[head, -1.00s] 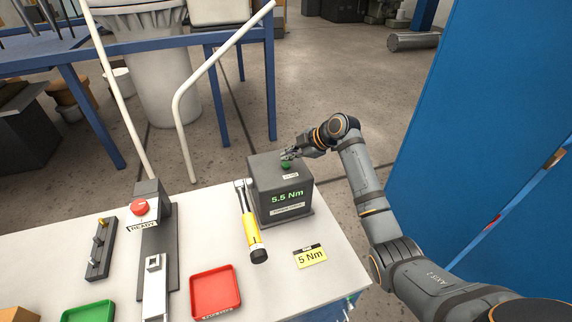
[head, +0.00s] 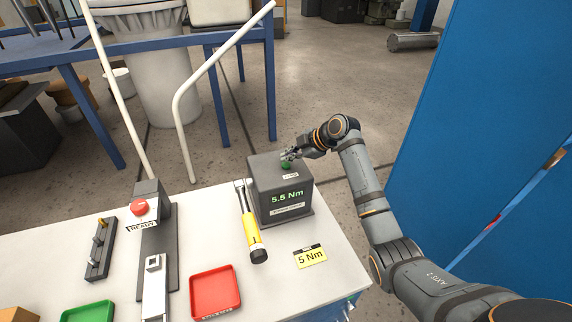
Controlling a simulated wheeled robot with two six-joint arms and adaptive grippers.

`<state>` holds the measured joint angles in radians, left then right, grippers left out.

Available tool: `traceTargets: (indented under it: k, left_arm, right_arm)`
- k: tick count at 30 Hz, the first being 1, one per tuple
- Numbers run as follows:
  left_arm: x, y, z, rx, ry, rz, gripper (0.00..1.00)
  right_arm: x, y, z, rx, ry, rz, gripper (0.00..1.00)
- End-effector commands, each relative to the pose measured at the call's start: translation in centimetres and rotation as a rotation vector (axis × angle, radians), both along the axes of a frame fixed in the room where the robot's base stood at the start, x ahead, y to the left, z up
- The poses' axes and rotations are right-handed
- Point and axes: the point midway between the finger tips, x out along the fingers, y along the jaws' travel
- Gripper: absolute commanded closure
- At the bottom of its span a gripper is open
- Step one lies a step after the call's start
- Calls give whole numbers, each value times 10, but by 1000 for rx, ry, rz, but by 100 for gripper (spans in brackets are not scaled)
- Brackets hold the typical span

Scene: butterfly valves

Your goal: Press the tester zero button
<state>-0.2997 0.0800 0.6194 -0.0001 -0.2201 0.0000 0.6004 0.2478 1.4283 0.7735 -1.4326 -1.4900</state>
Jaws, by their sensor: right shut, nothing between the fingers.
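The torque tester (head: 282,208) is a dark grey box at the right end of the white bench. Its front display reads 5.5 Nm in green. The green zero button (head: 286,165) is on its top face, with a small white label in front of it. My right gripper (head: 288,157) is shut with its fingertips right at the button, partly covering it. I cannot tell whether the tips touch the button. My left gripper is not in view.
A yellow-handled torque wrench (head: 250,225) lies against the tester's left side. A yellow 5 Nm card (head: 310,257), a red tray (head: 214,292), a green tray (head: 90,312) and a fixture with a red button (head: 139,207) are on the bench. A blue panel (head: 480,130) stands at the right.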

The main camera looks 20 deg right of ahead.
Motion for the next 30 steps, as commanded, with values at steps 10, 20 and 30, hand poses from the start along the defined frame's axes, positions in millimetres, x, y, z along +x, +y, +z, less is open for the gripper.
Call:
traceTargets:
  k: [10, 20, 30]
  left_arm:
    - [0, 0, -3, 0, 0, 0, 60]
    - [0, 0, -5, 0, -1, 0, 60]
    - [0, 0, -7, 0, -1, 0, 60]
  right_arm:
    - [0, 0, -6, 0, 1, 1, 100]
    - [0, 0, -8, 0, 1, 1, 100]
    - [0, 0, -12, 0, 1, 0, 100]
